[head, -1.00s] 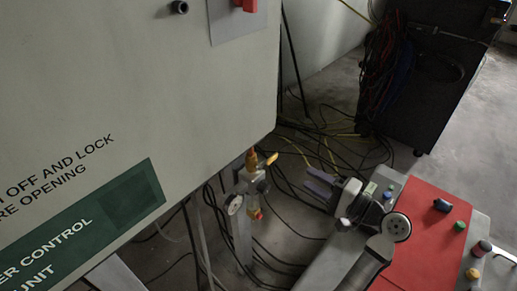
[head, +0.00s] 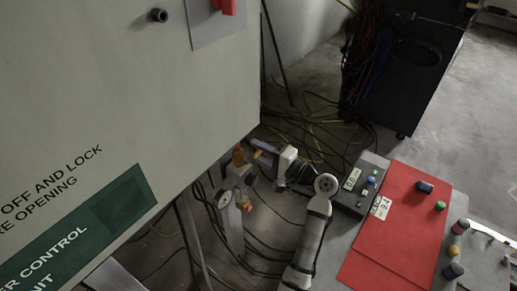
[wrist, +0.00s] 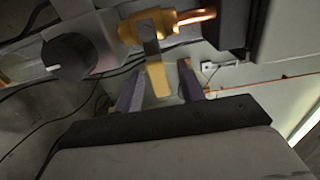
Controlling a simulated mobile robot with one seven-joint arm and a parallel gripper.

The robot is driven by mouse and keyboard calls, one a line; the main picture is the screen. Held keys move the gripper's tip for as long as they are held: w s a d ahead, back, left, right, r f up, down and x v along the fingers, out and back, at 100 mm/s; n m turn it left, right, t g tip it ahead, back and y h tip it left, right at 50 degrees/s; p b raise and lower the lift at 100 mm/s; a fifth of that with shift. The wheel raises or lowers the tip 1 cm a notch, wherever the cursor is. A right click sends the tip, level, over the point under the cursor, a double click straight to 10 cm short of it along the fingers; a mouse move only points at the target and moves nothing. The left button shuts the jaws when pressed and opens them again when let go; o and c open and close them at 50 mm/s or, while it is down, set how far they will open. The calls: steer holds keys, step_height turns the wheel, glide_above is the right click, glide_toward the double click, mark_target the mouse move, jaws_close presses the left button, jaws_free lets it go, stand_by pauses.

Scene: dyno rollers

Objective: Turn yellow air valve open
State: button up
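The yellow air valve (head: 238,155) stands on top of a pipe assembly beside the grey cabinet's lower corner. In the wrist view its brass body (wrist: 150,25) lies across the top, with a copper pipe end at right. Its flat yellow handle (wrist: 157,79) points down toward my gripper (wrist: 160,88). My two purple fingers are apart, one on each side of the handle's end, with gaps visible in this view. Whether either finger touches it I cannot tell. In the head view my gripper (head: 264,150) is close to the valve's right side, its fingertips partly hidden.
A pressure gauge (head: 224,198) and red knob (head: 247,207) sit below the valve. The large grey cabinet (head: 110,80) is close at left. A red-topped console (head: 400,225) stands at right. Loose cables (head: 310,125) cover the floor behind.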

steer(key=shift+w+a, duration=0.15)
steer(key=shift+a, duration=0.1)
jaws_close()
